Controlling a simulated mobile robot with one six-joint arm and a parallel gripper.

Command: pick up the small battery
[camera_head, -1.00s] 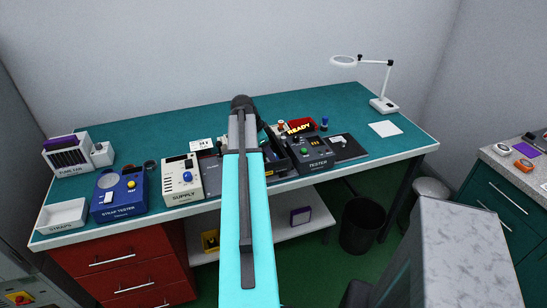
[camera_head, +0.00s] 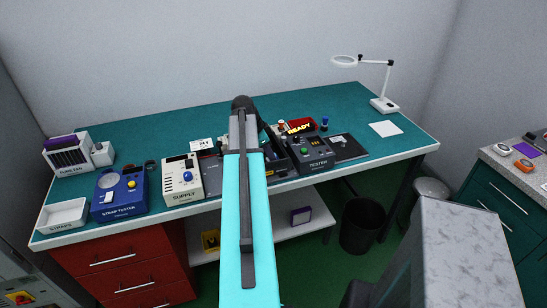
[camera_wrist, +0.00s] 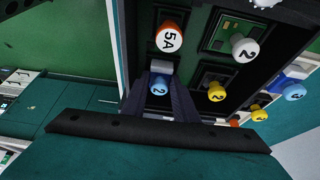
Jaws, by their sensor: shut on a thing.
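In the wrist view, my gripper (camera_wrist: 168,104) has its two dark fingers close together at the edge of a dark rack. They are shut on a small part with a blue rounded end marked 2 (camera_wrist: 158,86) and a pale grey body behind it. I cannot tell from its look whether this is the small battery. An orange-and-white knob marked 5A (camera_wrist: 169,37) is just above it in the picture. In the head view, my arm covers much of the rack (camera_head: 277,168), and the fingertips cannot be made out.
Yellow knobs (camera_wrist: 216,92) and a white knob marked 2 (camera_wrist: 244,48) sit close by in other bays. On the bench, the supply box (camera_head: 182,179) stands left of the rack and the tester (camera_head: 317,153) right. A lamp (camera_head: 385,103) stands at the back right.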

